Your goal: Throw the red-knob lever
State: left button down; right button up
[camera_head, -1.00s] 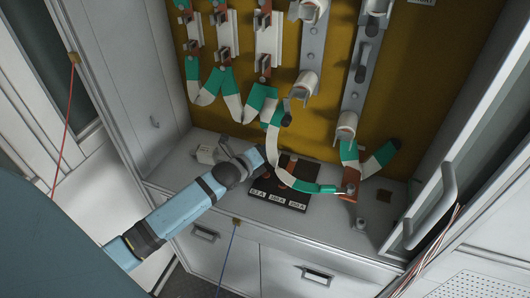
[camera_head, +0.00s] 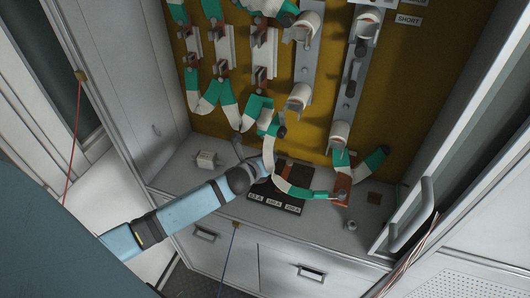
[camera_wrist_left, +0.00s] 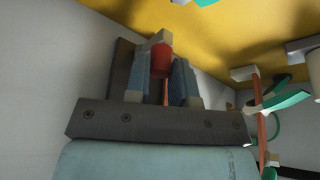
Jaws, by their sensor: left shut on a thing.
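The red knob (camera_wrist_left: 161,58) shows in the left wrist view, between the fingers of my left gripper (camera_wrist_left: 160,82). The fingers are closed on it from both sides, and a thin reddish rod shows below it. In the head view my left arm reaches in from the left to the shelf of the open cabinet. Its end, beside a white-and-green cable, hides the gripper's fingers there. The red knob and its lever cannot be made out in the head view. My right gripper is not in view.
A dark fuse tray (camera_head: 275,203) with rating labels lies on the shelf. The ochre back panel (camera_head: 315,140) carries fuse holders and green-and-white cables. The open door's handle (camera_head: 411,214) is at right.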

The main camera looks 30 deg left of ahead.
pick_arm(q)
jog(key=shift+d+r+m+y+p, duration=0.15)
jog(key=shift+m+y+p, duration=0.15)
jog(key=shift+m+p, duration=0.15)
jog(key=c, duration=1)
grip_release()
jog(key=shift+w, duration=0.1)
jog(key=shift+o, duration=0.2)
jog(key=b+v, duration=0.1)
jog(key=v, duration=1.2)
jog(key=shift+s, duration=0.35)
jog(key=shift+r, duration=0.15)
